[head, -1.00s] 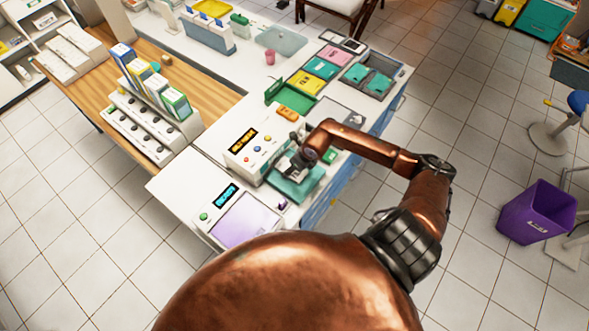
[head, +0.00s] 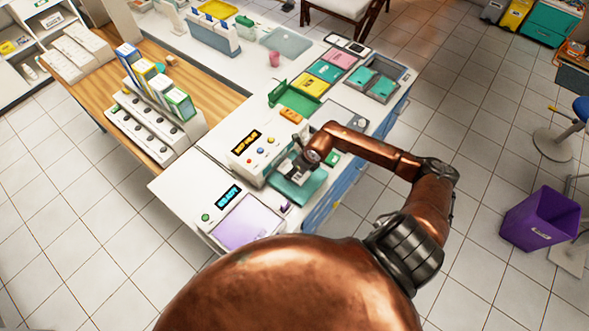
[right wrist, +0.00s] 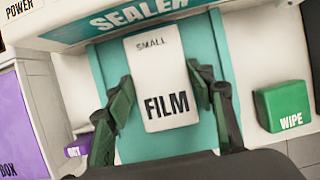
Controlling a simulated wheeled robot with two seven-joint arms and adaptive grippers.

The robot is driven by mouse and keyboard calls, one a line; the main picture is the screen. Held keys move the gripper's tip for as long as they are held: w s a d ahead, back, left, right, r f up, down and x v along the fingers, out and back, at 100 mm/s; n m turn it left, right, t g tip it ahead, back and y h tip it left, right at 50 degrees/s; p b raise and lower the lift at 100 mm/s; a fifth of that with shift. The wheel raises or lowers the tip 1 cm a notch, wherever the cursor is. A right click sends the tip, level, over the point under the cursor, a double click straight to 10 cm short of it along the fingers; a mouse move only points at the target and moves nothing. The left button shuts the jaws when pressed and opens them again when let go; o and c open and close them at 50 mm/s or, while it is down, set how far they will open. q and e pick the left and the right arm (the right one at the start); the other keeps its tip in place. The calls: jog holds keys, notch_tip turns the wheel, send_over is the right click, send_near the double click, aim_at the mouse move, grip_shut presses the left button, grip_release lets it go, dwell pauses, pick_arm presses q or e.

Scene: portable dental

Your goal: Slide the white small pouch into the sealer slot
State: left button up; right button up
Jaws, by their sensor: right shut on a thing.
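The white small pouch (right wrist: 163,75), marked "SMALL FILM", lies between the dark green fingers of my right gripper (right wrist: 167,82) in the right wrist view. The gripper is shut on its sides. The pouch is above a teal tray (right wrist: 105,67), its far edge close to the front of the sealer (right wrist: 70,12). I cannot tell whether that edge is inside the slot. In the head view, the white sealer (head: 255,152) has an orange display, and my right gripper (head: 293,170) is at its front; the pouch is mostly hidden there. My left gripper is not in view.
A green wipe block (right wrist: 288,108) stands right of the tray, and a purple box (right wrist: 14,115) is at left. In the head view, a device with a lilac panel (head: 243,223) stands beside the sealer. Yellow, teal and pink pads (head: 308,84) lie farther back.

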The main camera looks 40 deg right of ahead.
jog(key=o, duration=1.3)
jog(key=shift+c, duration=0.2)
